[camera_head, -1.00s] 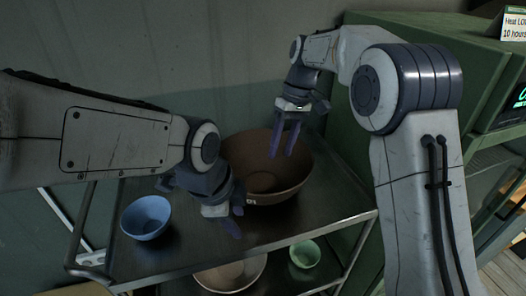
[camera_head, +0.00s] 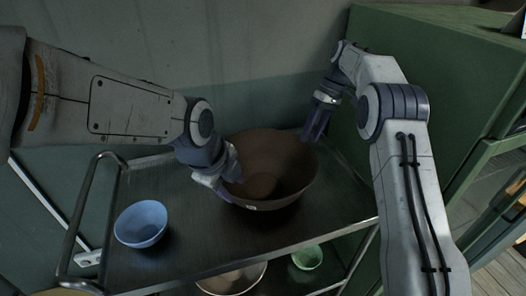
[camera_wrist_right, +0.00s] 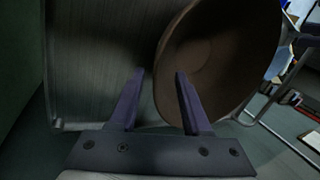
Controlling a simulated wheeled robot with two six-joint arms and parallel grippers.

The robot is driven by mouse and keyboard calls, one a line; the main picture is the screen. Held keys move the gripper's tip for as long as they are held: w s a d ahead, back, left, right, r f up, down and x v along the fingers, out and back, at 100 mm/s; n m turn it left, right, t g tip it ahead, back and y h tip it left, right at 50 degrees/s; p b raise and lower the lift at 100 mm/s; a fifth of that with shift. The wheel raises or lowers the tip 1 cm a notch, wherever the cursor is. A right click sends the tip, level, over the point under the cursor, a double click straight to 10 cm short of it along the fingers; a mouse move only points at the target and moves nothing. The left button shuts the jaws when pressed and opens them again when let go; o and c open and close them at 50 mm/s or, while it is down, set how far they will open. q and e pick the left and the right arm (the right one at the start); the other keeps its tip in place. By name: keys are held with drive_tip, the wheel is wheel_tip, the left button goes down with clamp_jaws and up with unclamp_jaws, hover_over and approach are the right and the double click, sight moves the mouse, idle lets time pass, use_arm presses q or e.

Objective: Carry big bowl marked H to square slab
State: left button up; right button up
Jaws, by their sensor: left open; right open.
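The big brown bowl (camera_head: 268,180) stands upright on the metal cart's top shelf. A small pale label shows on its front side, too small to read. My left gripper (camera_head: 230,188) is open at the bowl's left rim, its fingers partly hidden against the bowl. My right gripper (camera_head: 316,124) is open at the bowl's right rear rim, fingers pointing down. In the right wrist view the bowl (camera_wrist_right: 215,60) lies beyond the open fingers (camera_wrist_right: 157,100), its edge showing between them. Contact cannot be told. I see no square slab.
A small blue bowl (camera_head: 141,223) stands on the top shelf (camera_head: 190,250), left of the big bowl. On the lower level are a pale bowl (camera_head: 232,280) and a small green bowl (camera_head: 307,258). A green cabinet (camera_head: 440,80) stands close on the right, a wall behind.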

sight(243, 198)
use_arm(q)
drive_tip(key=x, duration=0.9)
drive_tip(key=shift+f, duration=0.15)
use_arm(e)
drive_tip(key=x, duration=0.9)
drive_tip(key=shift+f, duration=0.1)
use_arm(q)
clamp_jaws()
use_arm(e)
clamp_jaws()
use_arm(q)
drive_tip(key=shift+w+r, duration=0.15)
drive_tip(key=shift+r, duration=0.1)
use_arm(e)
drive_tip(key=shift+w, duration=0.15)
